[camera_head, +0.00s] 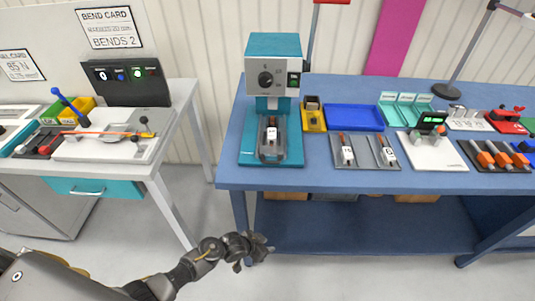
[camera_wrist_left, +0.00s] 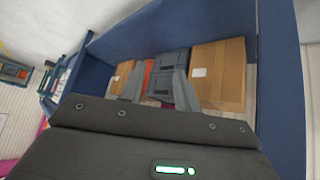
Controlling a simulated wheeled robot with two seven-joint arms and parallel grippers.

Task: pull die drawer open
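A teal drawer (camera_head: 121,190) with a pale bar handle (camera_head: 86,192) sits under the front edge of the left bench in the head view. Its front is close under the bench top, and no drawer inside shows. My left gripper (camera_head: 262,247) is well to the right of the drawer, low in front of the blue bench. In the left wrist view, its two grey fingers (camera_wrist_left: 158,88) stand apart with nothing held between them. They point toward the blue bench's lower shelf. The drawer is not in the wrist view. My right gripper is in neither view.
The blue bench (camera_head: 232,173) carries a teal press (camera_head: 273,52), trays and tools. Cardboard boxes (camera_wrist_left: 218,72) and grey bins are on its lower shelf. The left bench's leg (camera_head: 173,209) stands between the drawer and my left gripper. Grey floor is open before the benches.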

